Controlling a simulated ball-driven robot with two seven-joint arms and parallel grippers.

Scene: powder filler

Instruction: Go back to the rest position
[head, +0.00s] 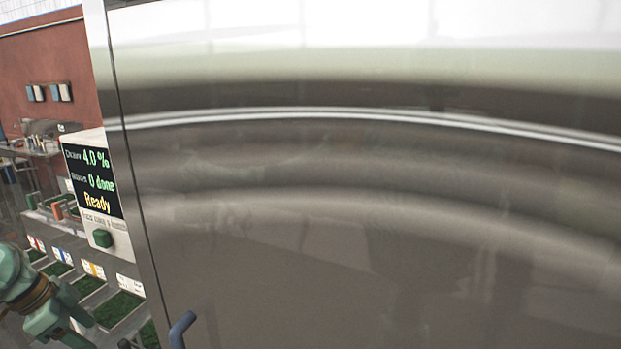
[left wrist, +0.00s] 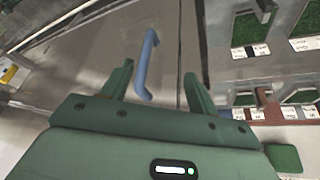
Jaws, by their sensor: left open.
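My left gripper (head: 84,329) is at the lower left of the head view, left of the big metal panel. In the left wrist view its two green fingers (left wrist: 160,82) are spread apart with nothing held between them. A blue bar handle (head: 181,331) stands on the panel at the bottom of the head view. It also shows in the left wrist view (left wrist: 147,68), in line with the gap between the fingers; I cannot tell how far off it is. My right gripper is in neither view.
A smooth metal panel (head: 370,230) fills most of the head view. At its left is a display box (head: 92,180) reading "4.0 %", "0 done" and "Ready", with a green button (head: 103,238). Below are several labelled green-bottomed bays (head: 118,308). A red wall (head: 45,60) stands behind.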

